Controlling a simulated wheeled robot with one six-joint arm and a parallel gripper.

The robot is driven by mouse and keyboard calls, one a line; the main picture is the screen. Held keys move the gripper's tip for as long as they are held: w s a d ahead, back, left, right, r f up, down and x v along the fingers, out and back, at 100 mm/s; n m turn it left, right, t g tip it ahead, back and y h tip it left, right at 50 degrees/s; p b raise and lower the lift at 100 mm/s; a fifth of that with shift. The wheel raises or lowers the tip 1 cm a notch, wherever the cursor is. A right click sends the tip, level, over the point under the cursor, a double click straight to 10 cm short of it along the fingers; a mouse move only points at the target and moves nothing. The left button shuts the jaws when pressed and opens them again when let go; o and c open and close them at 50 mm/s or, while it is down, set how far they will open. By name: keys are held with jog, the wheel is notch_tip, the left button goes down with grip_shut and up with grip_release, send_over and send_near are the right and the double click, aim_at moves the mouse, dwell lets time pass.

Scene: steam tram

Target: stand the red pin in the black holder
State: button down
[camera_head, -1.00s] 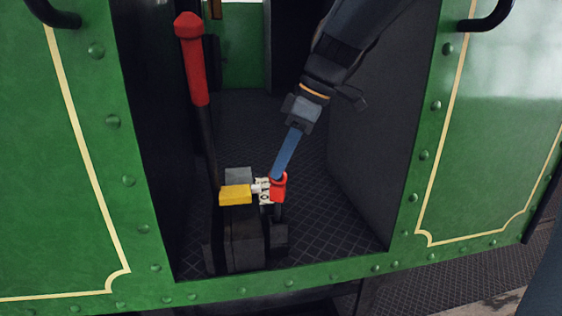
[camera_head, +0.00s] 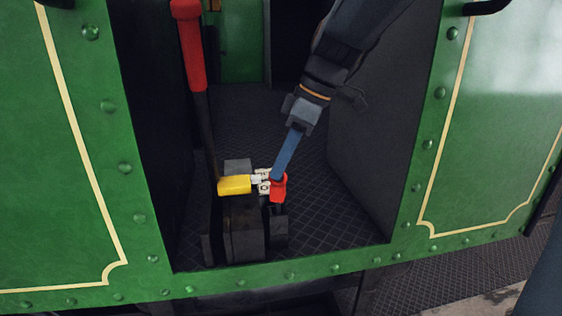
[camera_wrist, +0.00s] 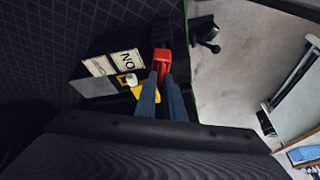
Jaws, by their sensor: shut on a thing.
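The red pin (camera_head: 278,189) has a red head, with a dark part below it that is hard to make out. My gripper (camera_head: 277,177), with blue fingers, is shut on the red head from above. In the wrist view the red pin (camera_wrist: 163,60) shows at the fingertips. A small dark block (camera_head: 280,230), seemingly the black holder, is directly below the pin, at the right side of a larger dark block. I cannot tell whether the pin's lower end is inside it.
A yellow piece (camera_head: 235,185) and white labels (camera_head: 264,183) are just left of the pin. A tall lever with a red handle (camera_head: 190,50) rises at the left. The green doorway edge (camera_head: 300,275) runs in front; patterned floor (camera_head: 330,215) is clear to the right.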

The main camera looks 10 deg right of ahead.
jog(key=shift+f+b, duration=0.6)
jog(key=shift+f, duration=0.35)
jog(key=c, duration=1.8)
grip_release()
jog(key=shift+o, duration=0.2)
jog(key=shift+r, duration=0.1)
jog(key=v, duration=0.7)
jog(key=shift+r+b, duration=0.25)
jog(key=shift+b, duration=0.05)
jog(key=shift+d+f, duration=0.1)
jog(key=shift+d, duration=0.05)
